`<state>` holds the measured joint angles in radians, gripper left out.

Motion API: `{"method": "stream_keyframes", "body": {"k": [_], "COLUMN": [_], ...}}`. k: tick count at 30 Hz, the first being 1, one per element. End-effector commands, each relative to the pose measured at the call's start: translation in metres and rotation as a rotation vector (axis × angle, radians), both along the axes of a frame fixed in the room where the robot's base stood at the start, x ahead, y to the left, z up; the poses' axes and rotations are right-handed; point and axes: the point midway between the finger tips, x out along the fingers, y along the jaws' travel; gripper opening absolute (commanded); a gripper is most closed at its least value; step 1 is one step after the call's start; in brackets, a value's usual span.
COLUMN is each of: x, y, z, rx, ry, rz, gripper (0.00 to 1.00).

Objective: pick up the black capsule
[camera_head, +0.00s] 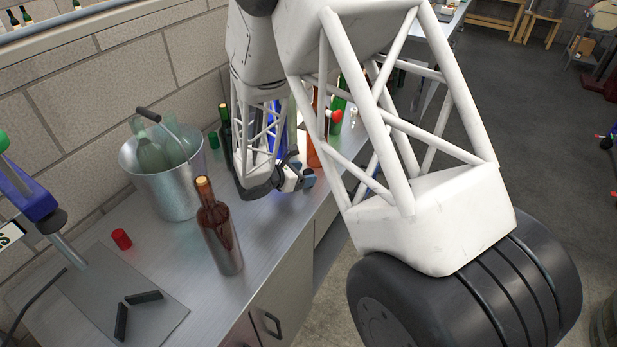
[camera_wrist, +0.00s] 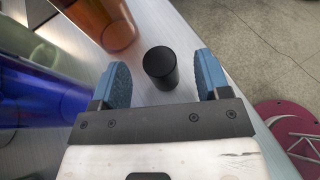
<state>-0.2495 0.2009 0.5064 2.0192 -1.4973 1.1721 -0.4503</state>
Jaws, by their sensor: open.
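In the wrist view the black capsule (camera_wrist: 160,70) stands on the pale bench top, a short dark cylinder with its round top showing. My gripper (camera_wrist: 163,82) is open, with one blue fingertip pad on each side of the capsule in the picture. I see gaps on both sides, and neither pad appears to touch it. How far the pads are above the bench is hard to tell. In the head view my gripper (camera_head: 300,172) is low over the bench, partly behind my arm. I cannot make out the black capsule there.
In the wrist view an orange bottle (camera_wrist: 113,22) and a blue bottle (camera_wrist: 38,95) are left of the capsule. The bench edge is close on its right. In the head view a brown bottle (camera_head: 220,240), metal bucket (camera_head: 172,195) and red capsule (camera_head: 121,239) stand nearer.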

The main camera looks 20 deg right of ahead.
Motion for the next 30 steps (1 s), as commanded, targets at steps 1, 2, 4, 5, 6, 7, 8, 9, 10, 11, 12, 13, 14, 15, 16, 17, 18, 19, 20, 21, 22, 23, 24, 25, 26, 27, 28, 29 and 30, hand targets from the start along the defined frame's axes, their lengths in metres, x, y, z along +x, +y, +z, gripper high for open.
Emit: {"method": "stream_keyframes", "body": {"k": [1,2,4,5,6,7,8,9,10,11,12,13,14,15,16,17,18,19,20,21,22,23,24,25,26,27,28,29,30], "x": [0.001,0.002,0.004,0.005,0.007,0.008,0.009,0.01,0.011,0.012,0.012,0.013,0.013,0.013,0.014,0.014,0.014,0.014,0.014,0.014,0.014,0.014,0.014,0.014,0.014,0.014,0.014,0.014,0.014], "y": [-0.004,-0.007,-0.012,-0.015,-0.019,-0.022,-0.024,-0.027,-0.029,-0.031,-0.033,-0.034,-0.036,-0.036,-0.037,-0.037,-0.037,-0.037,-0.037,-0.037,-0.037,-0.037,-0.037,-0.037,-0.037,-0.037,-0.037,-0.037,-0.037], "z": [-0.002,-0.004,-0.007,-0.009,-0.011,-0.012,-0.013,-0.014,-0.015,-0.016,-0.017,-0.017,-0.018,-0.018,-0.018,-0.018,-0.018,-0.018,-0.018,-0.018,-0.018,-0.018,-0.018,-0.018,-0.018,-0.018,-0.018,-0.018,-0.018], "rx": [0.0,0.0,0.0,0.001,0.001,0.001,0.001,0.0,0.0,0.0,0.0,0.0,0.0,0.0,0.0,0.0,0.0,0.0,0.0,0.0,0.0,0.0,0.0,0.0,0.0,0.0,0.0,0.0,0.0], "ry": [0.0,0.001,0.002,0.001,0.001,0.001,0.001,0.0,0.0,0.0,0.0,0.0,0.0,0.0,0.0,0.0,0.0,0.0,0.0,0.0,0.0,0.0,0.0,0.0,0.0,0.0,0.0,0.0,0.0], "rz": [-0.001,-0.001,-0.001,-0.002,-0.002,-0.002,-0.001,-0.001,-0.001,-0.001,-0.001,-0.001,-0.001,0.0,0.0,0.0,0.0,0.0,0.0,0.0,0.0,0.0,0.0,0.0,0.0,0.0,0.0,0.0,0.0], "gripper": [0.7,0.7,0.7,0.7,0.7,0.7,0.7,0.7,0.7,0.7,0.7,0.7,0.7,0.7,0.7,0.7,0.7,0.7,0.7,0.7,0.7,0.7,0.7,0.7,0.7,0.7,0.7,0.7,0.7]}}
